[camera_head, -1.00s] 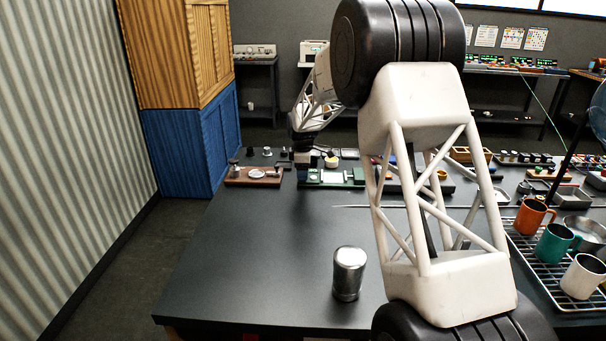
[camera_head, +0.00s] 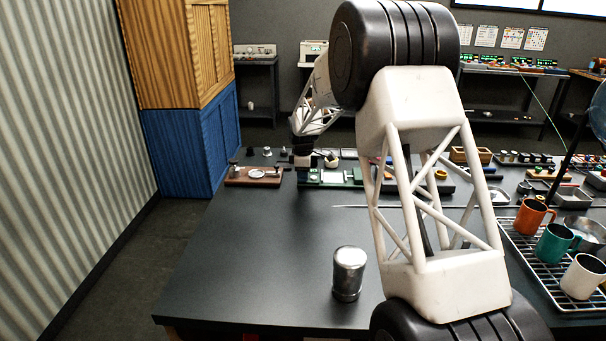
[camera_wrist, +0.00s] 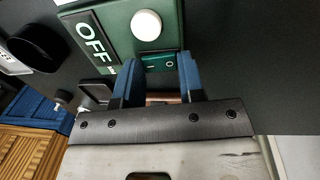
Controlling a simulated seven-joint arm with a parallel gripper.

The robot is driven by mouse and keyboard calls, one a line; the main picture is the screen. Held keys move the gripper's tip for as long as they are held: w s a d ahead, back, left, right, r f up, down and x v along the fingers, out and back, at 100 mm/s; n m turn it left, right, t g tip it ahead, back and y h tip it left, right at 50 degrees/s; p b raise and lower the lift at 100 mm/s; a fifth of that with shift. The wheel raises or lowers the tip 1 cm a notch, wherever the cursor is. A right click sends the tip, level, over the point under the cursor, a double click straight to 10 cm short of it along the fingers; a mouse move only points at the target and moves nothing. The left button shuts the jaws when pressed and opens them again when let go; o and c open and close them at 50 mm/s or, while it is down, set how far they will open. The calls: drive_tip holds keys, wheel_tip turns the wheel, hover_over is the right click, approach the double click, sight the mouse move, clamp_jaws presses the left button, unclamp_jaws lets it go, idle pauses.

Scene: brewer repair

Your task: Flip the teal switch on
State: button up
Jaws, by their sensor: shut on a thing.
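The teal switch (camera_wrist: 158,63), a small rocker marked with a line and a circle, sits on a green panel (camera_wrist: 113,22) in the wrist view. A black "OFF" label (camera_wrist: 90,38) and a white round knob or lamp (camera_wrist: 146,25) are beside it. My gripper (camera_wrist: 160,70) has its two blue fingers on either side of the switch, shut on it. In the head view my gripper (camera_head: 303,172) is at the left end of the green panel (camera_head: 340,178). The switch is too small to make out there.
A brown board with a dial (camera_head: 254,176) lies just left of my gripper. A metal canister (camera_head: 348,272) stands at the table's front. Mugs stand on a wire rack (camera_head: 545,285) at right. A thin rod (camera_head: 395,206) lies mid-table; the front-left table is clear.

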drive_tip(key=shift+w+g, duration=0.1)
drive_tip(key=shift+g, duration=0.6)
drive_tip(key=o, duration=0.9)
drive_tip(key=shift+o, duration=0.2)
drive_tip(key=shift+r, duration=0.15)
drive_tip(key=shift+w+r, duration=0.1)
drive_tip(key=shift+r, duration=3.7)
